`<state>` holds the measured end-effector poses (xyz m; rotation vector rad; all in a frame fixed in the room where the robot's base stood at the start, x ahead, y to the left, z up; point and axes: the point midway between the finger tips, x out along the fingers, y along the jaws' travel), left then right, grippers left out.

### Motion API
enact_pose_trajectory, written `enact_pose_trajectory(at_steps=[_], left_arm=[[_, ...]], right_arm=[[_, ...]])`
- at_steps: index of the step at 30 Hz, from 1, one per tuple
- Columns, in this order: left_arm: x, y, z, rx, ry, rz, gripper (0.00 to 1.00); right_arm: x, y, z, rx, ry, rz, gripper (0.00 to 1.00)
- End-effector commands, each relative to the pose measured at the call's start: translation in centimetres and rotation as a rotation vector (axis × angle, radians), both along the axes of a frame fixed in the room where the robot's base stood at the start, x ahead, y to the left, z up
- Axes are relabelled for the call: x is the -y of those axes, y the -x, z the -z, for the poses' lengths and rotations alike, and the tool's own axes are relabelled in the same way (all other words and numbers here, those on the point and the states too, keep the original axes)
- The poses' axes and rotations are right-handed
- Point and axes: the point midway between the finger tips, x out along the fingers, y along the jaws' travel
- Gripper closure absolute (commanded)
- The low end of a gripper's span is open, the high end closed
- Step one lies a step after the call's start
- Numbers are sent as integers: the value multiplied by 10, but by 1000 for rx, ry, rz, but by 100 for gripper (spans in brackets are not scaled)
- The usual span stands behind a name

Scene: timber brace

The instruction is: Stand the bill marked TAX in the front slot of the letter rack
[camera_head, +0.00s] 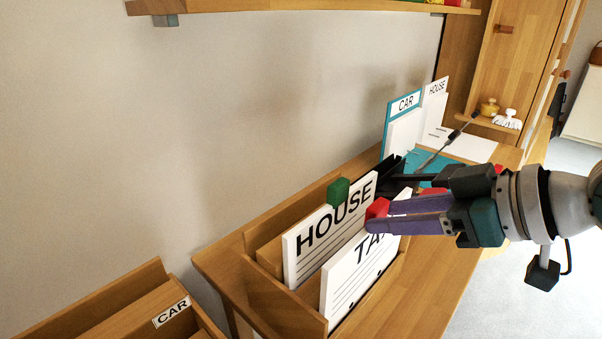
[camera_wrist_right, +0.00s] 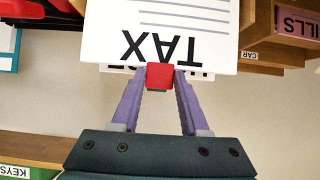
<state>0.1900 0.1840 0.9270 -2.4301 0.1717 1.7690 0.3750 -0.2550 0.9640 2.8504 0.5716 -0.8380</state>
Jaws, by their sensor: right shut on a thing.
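The white bill marked TAX (camera_head: 360,270) is at the front of the wooden letter rack (camera_head: 285,305), roughly upright with a slight tilt. My right gripper (camera_head: 382,212) is shut on the red tab (camera_head: 376,209) at its top edge. The wrist view shows the red tab (camera_wrist_right: 160,76) between the purple fingers, with the TAX bill (camera_wrist_right: 160,25) upside down in that picture. A white HOUSE bill (camera_head: 330,232) with a green tab (camera_head: 338,191) stands in the rack behind it. I cannot tell whether the TAX bill's lower edge rests on the slot floor. My left gripper is not in view.
Beyond the rack stand a CAR card (camera_head: 403,105) and another HOUSE card (camera_head: 436,92). A wooden box with a CAR label (camera_head: 171,312) is at lower left. A shelf (camera_head: 300,5) runs along the wall above. The desk right of the rack (camera_head: 430,290) is clear.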

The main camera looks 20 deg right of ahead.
Motion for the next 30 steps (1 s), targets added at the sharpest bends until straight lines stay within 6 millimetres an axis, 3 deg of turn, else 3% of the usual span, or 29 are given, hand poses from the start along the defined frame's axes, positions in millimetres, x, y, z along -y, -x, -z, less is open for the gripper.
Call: enact_pose_trajectory(at_steps=[30], left_arm=[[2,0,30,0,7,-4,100]], right_arm=[[0,-1,36,3,0,0,100]])
